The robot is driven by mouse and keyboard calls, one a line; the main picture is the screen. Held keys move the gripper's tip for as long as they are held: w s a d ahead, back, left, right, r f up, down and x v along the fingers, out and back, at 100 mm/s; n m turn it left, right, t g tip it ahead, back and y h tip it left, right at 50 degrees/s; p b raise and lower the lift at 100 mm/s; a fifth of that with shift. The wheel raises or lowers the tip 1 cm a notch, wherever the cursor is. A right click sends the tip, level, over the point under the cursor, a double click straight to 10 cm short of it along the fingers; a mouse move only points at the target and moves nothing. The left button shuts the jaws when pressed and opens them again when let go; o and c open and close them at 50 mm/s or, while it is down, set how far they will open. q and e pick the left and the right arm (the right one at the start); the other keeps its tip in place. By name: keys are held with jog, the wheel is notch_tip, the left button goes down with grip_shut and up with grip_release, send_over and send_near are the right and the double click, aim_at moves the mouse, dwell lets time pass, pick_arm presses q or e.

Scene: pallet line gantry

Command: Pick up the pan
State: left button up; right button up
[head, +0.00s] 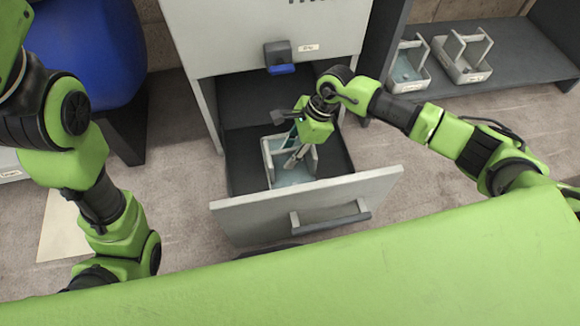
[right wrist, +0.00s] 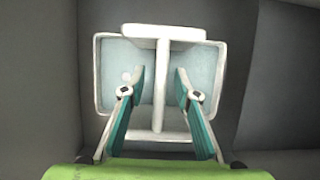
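The pan (head: 268,158) is a white tray with a pale blue floor and an upright handle. It lies in an open drawer (head: 240,211), and it fills the middle of the right wrist view (right wrist: 101,75). My right gripper (head: 294,160) reaches down into the drawer over the pan. In the right wrist view its two teal fingers (right wrist: 160,72) are apart, one on each side of the pan's middle bar, with visible gaps to it. The gripper partly hides the pan in the head view. My left arm shows at the left, but its gripper does not.
The grey cabinet (head: 235,40) with a blue-tabbed latch (head: 279,57) stands behind the drawer. Similar white pans (head: 462,57) sit on a dark shelf (head: 520,70) at right. A blue rounded object (head: 90,45) stands at left.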

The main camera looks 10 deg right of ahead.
jog(key=shift+c, duration=0.3)
grip_shut()
jog(key=shift+w+r, duration=0.1)
jog(key=shift+r, duration=0.1)
